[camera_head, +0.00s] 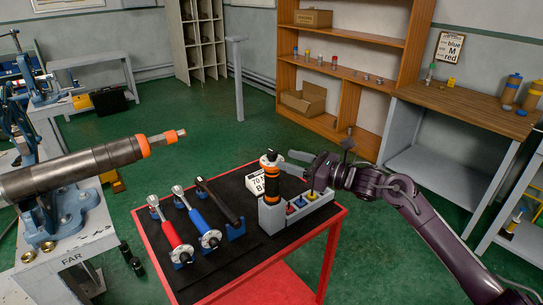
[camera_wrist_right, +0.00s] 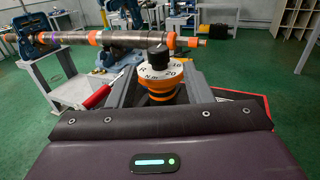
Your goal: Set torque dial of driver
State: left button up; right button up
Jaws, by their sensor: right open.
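The driver (camera_head: 271,185) stands upright in a grey holder (camera_head: 300,212) on the red cart. It has a black and orange body. Its white dial ring with a black knob on top shows close up in the right wrist view (camera_wrist_right: 161,72), with "R", "N.m", "16" and "20" readable. My right gripper (camera_head: 288,162) reaches in from the right at the driver's top. Its two grey fingers stand open on either side of the dial and orange collar; I cannot tell whether they touch. A white card (camera_head: 256,183) behind the driver is partly hidden. My left gripper is out of view.
Red (camera_head: 172,232) and blue (camera_head: 197,217) handled wrenches and a black tool (camera_head: 219,200) lie in stands on the cart's black mat. A large pipe (camera_head: 75,168) in a vise juts in from the left. A workbench (camera_head: 470,115) stands at the right.

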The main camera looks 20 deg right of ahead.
aim_at(273, 152)
jog(key=p+x, duration=0.1)
jog(key=x, duration=0.2)
jog(key=p+x, duration=0.1)
jog(key=x, duration=0.1)
jog(key=shift+w+a+r, duration=0.2)
jog(key=shift+a, duration=0.15)
jog(key=shift+w+a+f, duration=0.1)
jog(key=shift+w+a, duration=0.05)
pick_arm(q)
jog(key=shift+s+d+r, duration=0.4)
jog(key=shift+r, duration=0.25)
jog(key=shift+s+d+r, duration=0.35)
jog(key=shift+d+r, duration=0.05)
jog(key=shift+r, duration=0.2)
pick_arm(e)
jog(key=c, duration=0.9)
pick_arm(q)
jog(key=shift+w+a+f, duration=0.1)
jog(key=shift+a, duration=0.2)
pick_arm(e)
jog(key=shift+f, duration=0.1)
jog(key=shift+c, duration=0.3)
